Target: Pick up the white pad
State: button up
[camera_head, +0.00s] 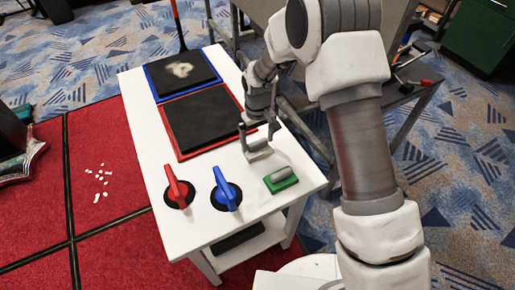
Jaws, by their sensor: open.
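The white pad (260,155) has a pale base and a grey handle. It lies on the white table near the table's right edge, just below the red-framed black panel. My gripper (257,143) is open and points down over it. One finger stands at the pad's left end and the other near its right end. I cannot tell whether the fingers touch it. My wrist and fingers hide part of the table behind the pad.
A red-framed panel (200,120) and a blue-framed panel (165,76) lie farther back.

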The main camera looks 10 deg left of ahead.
aim_at(256, 143)
jog(key=shift+f, duration=0.4)
jog(key=shift+c, duration=0.3)
jog(key=c, duration=1.1)
jog(key=shift+o, duration=0.2)
jog(key=shift+r, duration=0.2)
jog(key=shift+r, duration=0.25)
jog(key=r, duration=0.4)
jog(key=shift+s+a, duration=0.15)
jog(key=shift+s, duration=0.25)
jog(key=s+a+r, duration=0.2)
jog(key=s+r, duration=0.4)
jog(key=s, duration=0.4)
jog(key=shift+s, duration=0.35)
